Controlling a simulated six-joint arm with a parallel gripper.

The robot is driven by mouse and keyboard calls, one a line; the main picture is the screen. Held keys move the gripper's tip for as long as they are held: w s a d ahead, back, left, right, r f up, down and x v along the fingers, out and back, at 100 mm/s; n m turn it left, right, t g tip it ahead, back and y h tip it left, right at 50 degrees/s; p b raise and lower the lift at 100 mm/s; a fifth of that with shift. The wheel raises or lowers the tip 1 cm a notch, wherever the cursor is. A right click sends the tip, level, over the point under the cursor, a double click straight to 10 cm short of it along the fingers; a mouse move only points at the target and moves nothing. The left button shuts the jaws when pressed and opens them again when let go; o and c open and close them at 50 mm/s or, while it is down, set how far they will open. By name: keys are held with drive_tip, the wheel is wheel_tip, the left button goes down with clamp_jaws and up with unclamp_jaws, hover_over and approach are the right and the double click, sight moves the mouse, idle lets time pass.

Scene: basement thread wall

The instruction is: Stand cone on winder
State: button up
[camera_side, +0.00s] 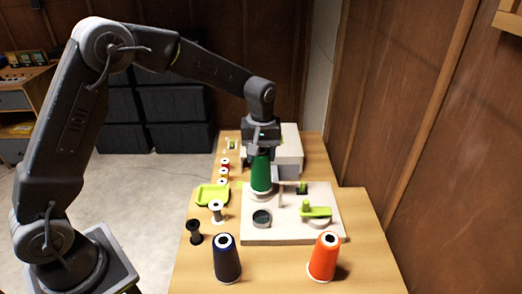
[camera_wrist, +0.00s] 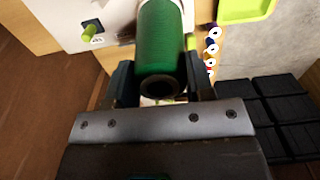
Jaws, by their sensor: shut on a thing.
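A green thread cone (camera_side: 261,173) is held upright, narrow end up, in my gripper (camera_side: 261,150) over the far left part of the winder's pale board (camera_side: 275,236). I cannot tell whether its base touches the board. In the wrist view the green cone (camera_wrist: 163,40) shows its dark hollow top between the two fingers of my gripper (camera_wrist: 163,85). The winder carries a lime green arm (camera_side: 317,212), a dark round recess (camera_side: 262,218) and an upright grey post (camera_side: 281,194).
A navy cone (camera_side: 227,260) and an orange cone (camera_side: 323,258) stand at the table's front. A lime tray (camera_side: 212,194), white spool (camera_side: 217,213) and black spool (camera_side: 195,233) are left of the board. A white box (camera_side: 288,160) stands behind; a wooden wall is right.

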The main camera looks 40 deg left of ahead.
drive_tip(key=shift+f, duration=1.2)
drive_tip(key=o, duration=0.9)
drive_tip(key=shift+r, duration=3.5)
drive_tip(key=s+r+m+t, duration=0.3)
drive_tip(key=s+r+m, duration=0.1)
drive_tip(key=s+r, duration=0.75)
drive_tip(key=s+m+t, duration=0.1)
drive_tip(key=s, duration=0.4)
drive_tip(key=s+f+m, duration=0.1)
drive_tip(key=s+m, duration=0.1)
drive_tip(key=s, duration=0.3)
drive_tip(key=s+m+t, duration=0.1)
drive_tip(key=s+m, duration=0.1)
drive_tip(key=s, duration=0.4)
drive_tip(key=shift+a+f+t, duration=0.2)
drive_tip(key=shift+f+t, duration=0.1)
drive_tip(key=shift+f, duration=0.05)
